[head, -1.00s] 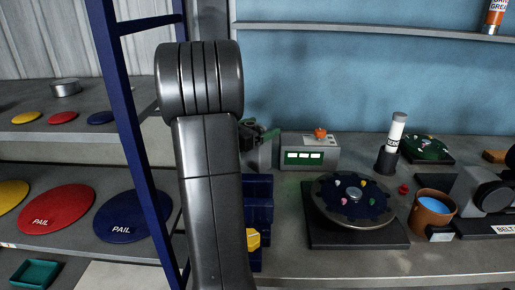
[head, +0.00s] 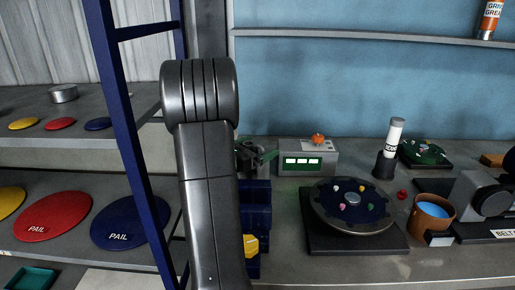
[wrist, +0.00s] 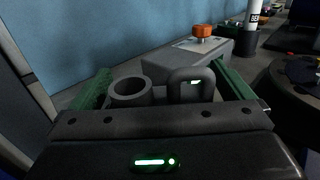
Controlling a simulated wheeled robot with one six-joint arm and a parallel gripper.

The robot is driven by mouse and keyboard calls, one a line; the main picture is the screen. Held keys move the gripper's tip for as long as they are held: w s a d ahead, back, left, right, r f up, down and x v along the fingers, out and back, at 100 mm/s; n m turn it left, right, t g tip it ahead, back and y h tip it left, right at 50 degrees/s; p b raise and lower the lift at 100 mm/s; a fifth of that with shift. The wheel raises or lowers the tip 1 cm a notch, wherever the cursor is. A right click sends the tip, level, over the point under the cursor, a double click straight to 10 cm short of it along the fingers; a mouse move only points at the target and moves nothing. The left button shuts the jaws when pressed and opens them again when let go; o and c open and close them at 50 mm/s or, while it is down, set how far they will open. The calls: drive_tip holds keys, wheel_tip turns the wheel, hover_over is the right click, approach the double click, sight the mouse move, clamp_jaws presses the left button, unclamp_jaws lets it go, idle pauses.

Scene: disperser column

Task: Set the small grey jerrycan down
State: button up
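The small grey jerrycan shows in the wrist view by its round open neck (wrist: 130,92) and its looped handle (wrist: 192,86). My gripper (wrist: 168,84) has one green finger on each side of it and appears shut on it. The dark gripper body hides the can's lower part, so I cannot tell whether its base touches the bench. In the head view my arm hides most of the can; the green fingers of my gripper (head: 260,155) show just right of the arm, left of the control box.
The grey control box (head: 308,157) with an orange knob stands close beyond the can. A round dark turntable (head: 352,227), a white-topped cylinder (head: 394,140) and a brown pot (head: 431,218) are to the right. Blue bins (head: 256,205) sit beside my arm. A blue ladder-like frame (head: 125,130) stands left.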

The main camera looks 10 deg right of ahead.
drive_tip(key=shift+r, duration=0.2)
drive_tip(key=v, duration=1.2)
drive_tip(key=shift+b, duration=0.35)
drive_tip(key=shift+w, duration=0.1)
drive_tip(key=p+x, duration=0.1)
drive_tip(key=x, duration=1)
drive_tip(key=shift+w+d, duration=0.15)
drive_tip(key=shift+d, duration=0.2)
drive_tip(key=shift+w+d+f, duration=0.1)
drive_tip(key=shift+d+f, duration=0.05)
drive_tip(key=shift+r, duration=1.7)
drive_tip(key=shift+f, duration=0.15)
